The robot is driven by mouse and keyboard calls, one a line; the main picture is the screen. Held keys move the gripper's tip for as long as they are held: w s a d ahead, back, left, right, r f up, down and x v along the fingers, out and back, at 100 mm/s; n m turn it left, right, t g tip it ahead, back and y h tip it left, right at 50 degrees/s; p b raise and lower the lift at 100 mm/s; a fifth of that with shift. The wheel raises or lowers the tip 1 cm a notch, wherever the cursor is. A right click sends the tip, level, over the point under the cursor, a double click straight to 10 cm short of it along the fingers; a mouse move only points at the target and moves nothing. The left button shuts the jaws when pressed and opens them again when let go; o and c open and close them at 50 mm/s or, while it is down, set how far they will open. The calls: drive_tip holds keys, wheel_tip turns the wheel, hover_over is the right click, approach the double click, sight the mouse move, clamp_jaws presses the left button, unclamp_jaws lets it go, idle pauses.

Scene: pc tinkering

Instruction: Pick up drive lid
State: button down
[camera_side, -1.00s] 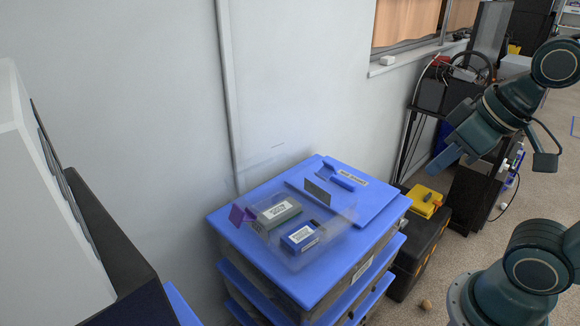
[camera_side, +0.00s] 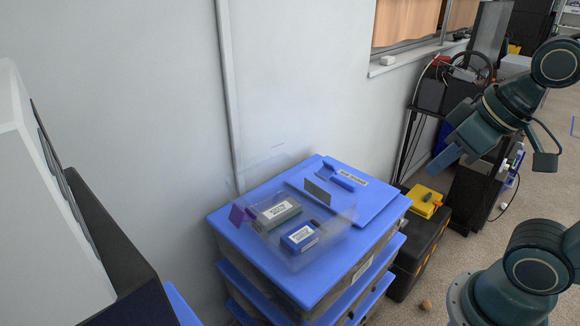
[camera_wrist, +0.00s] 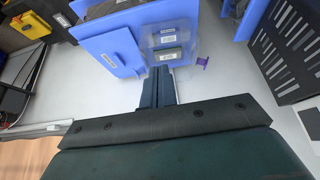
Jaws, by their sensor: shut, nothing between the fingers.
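A clear see-through box (camera_side: 335,240) sits on the blue top of a stack of drawers. It holds a grey-green labelled drive (camera_side: 275,213) and a blue labelled drive (camera_side: 299,238). A faint clear panel (camera_side: 262,160), apparently its lid, stands raised at the box's back left; its edges are hard to see. A purple tab (camera_side: 239,214) shows at the box's left side. My gripper (camera_side: 443,160) is shut and empty, up and to the right of the box, well apart from it. In the wrist view its fingers (camera_wrist: 158,85) are together below the drives (camera_wrist: 167,40).
The blue drawer stack (camera_side: 245,240) stands against a pale wall. A blue flat piece with a handle (camera_side: 342,178) lies behind the box. A black case with a yellow top (camera_side: 428,205) is at right, and a large white-and-black unit (camera_side: 50,200) at left.

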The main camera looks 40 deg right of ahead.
drive_tip(key=c, duration=2.2)
unclamp_jaws()
unclamp_jaws()
drive_tip(key=shift+w+r, duration=0.1)
drive_tip(key=w+d+r+m+g+y, duration=0.15)
drive_tip(key=w+d+m, duration=0.3)
drive_tip(key=w, duration=0.75)
drive_tip(key=w+d+r+m+g, duration=0.1)
drive_tip(key=w+d+m+g, duration=0.3)
drive_tip(key=w, duration=0.8)
drive_tip(key=w+d+f+m, duration=0.4)
drive_tip(key=d+f, duration=0.6)
drive_tip(key=w+d+f+m+y, duration=0.1)
drive_tip(key=w+d+f+m, duration=0.4)
drive_tip(key=d+f, duration=0.5)
drive_tip(key=shift+f, duration=0.65)
